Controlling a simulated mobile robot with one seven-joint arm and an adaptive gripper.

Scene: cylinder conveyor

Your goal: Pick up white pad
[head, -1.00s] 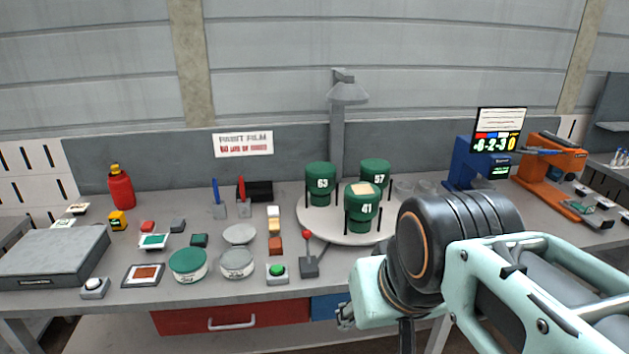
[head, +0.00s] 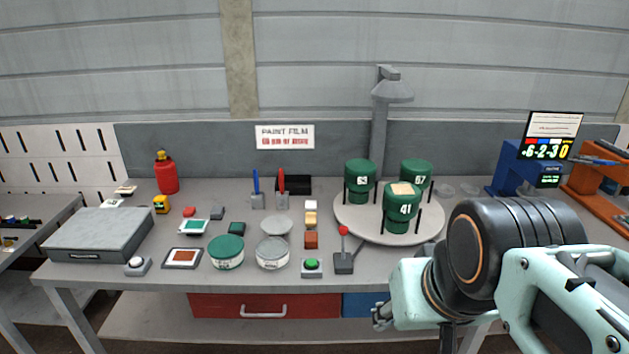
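A small white block (head: 311,205), which looks like the white pad, lies on the grey bench at the far end of a short row of small blocks. A cream block (head: 310,219) and a brown block (head: 311,239) lie nearer in the same row. My gripper (head: 381,316) shows only in part at the lower middle, in front of the bench edge. It is right of and nearer than the white block, well apart from it.
A round turntable (head: 350,222) with green numbered cans (head: 402,212) stands right of the blocks. A grey box (head: 98,236) sits left.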

